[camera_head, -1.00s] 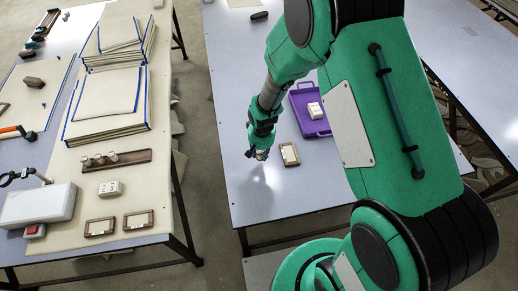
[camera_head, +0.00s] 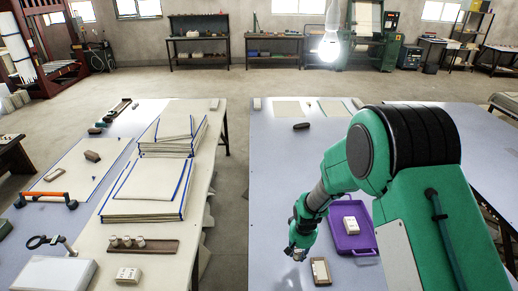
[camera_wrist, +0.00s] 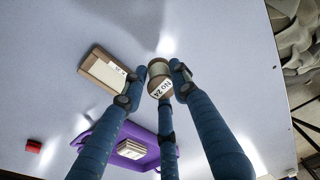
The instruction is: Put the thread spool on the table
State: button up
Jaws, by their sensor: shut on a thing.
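The thread spool (camera_wrist: 160,80), with a pale label reading "NO 24", is gripped between my gripper's fingertips (camera_wrist: 158,84) in the wrist view. The fingers are shut on it from several sides. In the head view my gripper (camera_head: 298,254) points down over the bluish-white right-hand table (camera_head: 275,200). The spool is too small there to make out clearly. I cannot tell whether it touches the tabletop.
A small wooden labelled box (camera_head: 320,271) lies close beside the gripper. A purple tray (camera_head: 343,243) holding a white box (camera_head: 351,225) lies to its right. A spool rack (camera_head: 165,248) stands on the left table. Tabletop left of the gripper is clear.

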jog(key=w+d, duration=0.1)
jog(key=w+d+r, duration=0.1)
jog(key=w+d, duration=0.1)
jog(key=shift+w+d+r, duration=0.25)
jog(key=shift+d+r, duration=0.1)
jog(key=shift+r, duration=0.05)
jog(key=s+a+f, duration=0.1)
jog(key=s+a, duration=0.1)
jog(key=s+a+f, duration=0.1)
jog(key=s+a, duration=0.2)
jog(key=s+a+f, duration=0.1)
jog(key=s+a, duration=0.1)
jog(key=s, duration=0.1)
jog(key=shift+a+f, duration=0.25)
jog(key=shift+f, duration=0.15)
jog(key=shift+w, duration=0.2)
jog(key=w, duration=0.4)
jog(key=w+a+f+b, duration=0.1)
jog(key=w, duration=0.4)
jog(key=w+b, duration=0.1)
jog(key=w, duration=0.4)
jog(key=shift+a+f, duration=0.15)
jog(key=shift+a, duration=0.25)
